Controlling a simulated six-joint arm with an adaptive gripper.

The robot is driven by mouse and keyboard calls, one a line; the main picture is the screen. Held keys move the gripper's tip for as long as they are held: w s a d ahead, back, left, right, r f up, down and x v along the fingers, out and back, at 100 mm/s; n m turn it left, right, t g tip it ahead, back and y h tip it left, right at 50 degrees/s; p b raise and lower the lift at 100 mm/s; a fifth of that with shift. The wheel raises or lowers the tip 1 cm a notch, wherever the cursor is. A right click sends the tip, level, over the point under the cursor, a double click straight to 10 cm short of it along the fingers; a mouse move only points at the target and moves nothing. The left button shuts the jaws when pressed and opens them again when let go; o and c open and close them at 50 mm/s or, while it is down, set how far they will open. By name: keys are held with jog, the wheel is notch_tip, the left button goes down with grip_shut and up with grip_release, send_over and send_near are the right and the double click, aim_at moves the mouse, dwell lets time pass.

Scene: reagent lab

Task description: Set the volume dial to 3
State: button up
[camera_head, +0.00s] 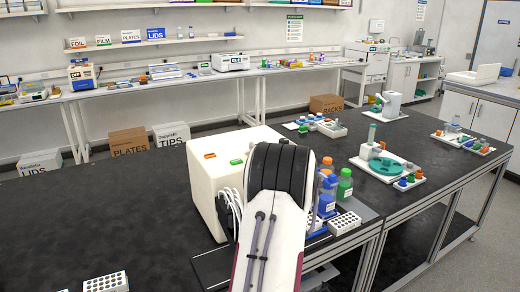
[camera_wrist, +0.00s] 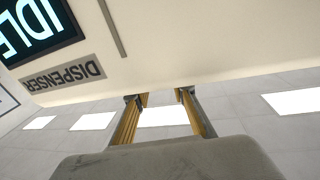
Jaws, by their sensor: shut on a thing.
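The dispenser (camera_head: 205,180) is a white box on the black bench in the head view, partly behind my arm. Its pale front panel (camera_wrist: 190,50) fills the upper wrist view, upside down, with a dark screen (camera_wrist: 38,28) reading IDLE and a DISPENSER label (camera_wrist: 62,80). My gripper (camera_wrist: 158,97) has its two fingertips up against the panel's edge, a narrow gap apart. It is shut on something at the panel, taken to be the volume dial. The dial itself and its numbers cannot be made out. The gripper is hidden in the head view.
Blue and green capped bottles (camera_head: 344,185) and a white rack (camera_head: 345,223) stand close right of my arm. Another white rack (camera_head: 105,283) lies at the front left. A green round device (camera_head: 383,166) stands farther right. The bench left of the dispenser is clear.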

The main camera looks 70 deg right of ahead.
jog(key=shift+s+d+n+t+y, duration=0.1)
jog(key=shift+n+t+y, duration=0.7)
jog(key=shift+t, duration=0.2)
jog(key=shift+n+t+y, duration=0.5)
jog(key=shift+t+y, duration=0.1)
jog(key=shift+y, duration=0.1)
jog(key=shift+s+d+n+t+y, duration=0.1)
jog(key=shift+n+t+y, duration=0.2)
jog(key=shift+n+y, duration=0.1)
jog(key=shift+d+n+t+y, duration=0.1)
jog(key=shift+n+t+y, duration=0.65)
jog(key=shift+n+y, duration=0.5)
jog(key=shift+d+n+t+y, duration=0.1)
jog(key=shift+n+t+y, duration=0.7)
jog(key=shift+y, duration=0.85)
jog(key=o, duration=1.1)
jog(key=shift+s, duration=0.1)
jog(key=shift+v, duration=5.95)
